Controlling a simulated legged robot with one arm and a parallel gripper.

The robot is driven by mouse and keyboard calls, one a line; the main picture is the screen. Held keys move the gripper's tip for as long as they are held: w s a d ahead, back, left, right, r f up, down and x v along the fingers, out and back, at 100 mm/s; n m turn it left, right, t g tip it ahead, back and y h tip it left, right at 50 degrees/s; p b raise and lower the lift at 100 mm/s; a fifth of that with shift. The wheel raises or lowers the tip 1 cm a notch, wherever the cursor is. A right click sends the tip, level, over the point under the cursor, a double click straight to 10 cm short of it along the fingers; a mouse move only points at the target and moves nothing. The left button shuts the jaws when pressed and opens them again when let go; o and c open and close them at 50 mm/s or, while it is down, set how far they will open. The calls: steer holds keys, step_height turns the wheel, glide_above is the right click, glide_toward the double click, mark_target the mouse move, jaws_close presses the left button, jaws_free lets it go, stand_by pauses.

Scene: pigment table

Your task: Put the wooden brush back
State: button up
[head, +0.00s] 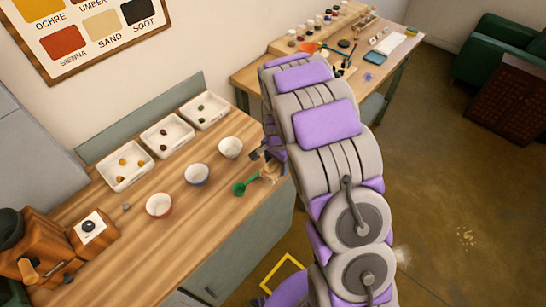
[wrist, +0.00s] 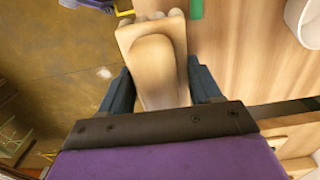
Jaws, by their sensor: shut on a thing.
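The wooden brush (wrist: 158,65) is pale wood and lies between the two dark fingers of my gripper (wrist: 160,92) in the wrist view. My gripper is shut on it. In the head view the brush shows as a small pale piece (head: 271,172) by the counter's right edge, just below my gripper (head: 261,154). My arm hides part of that area. In the wrist view, floor shows to the left of the brush and wooden counter top to its right. I cannot tell whether the brush touches the counter.
A green scoop (head: 245,186) lies beside the brush. Three bowls, one of them white (head: 230,147), and three white trays (head: 125,170) with lumps stand on the counter (head: 190,218). A wooden grinder (head: 40,250) is at left. A cluttered second table (head: 245,80) stands behind my arm.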

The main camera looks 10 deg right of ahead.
steer(key=w, duration=0.6)
steer(key=shift+d+f, duration=0.1)
steer(key=shift+f, duration=0.25)
step_height(320, 180, down, 4)
steer(key=shift+w+r+b, duration=0.1)
steer(key=shift+r+b, duration=0.05)
steer(key=shift+b, duration=0.45)
steer(key=shift+r, duration=0.1)
steer(key=o, duration=1)
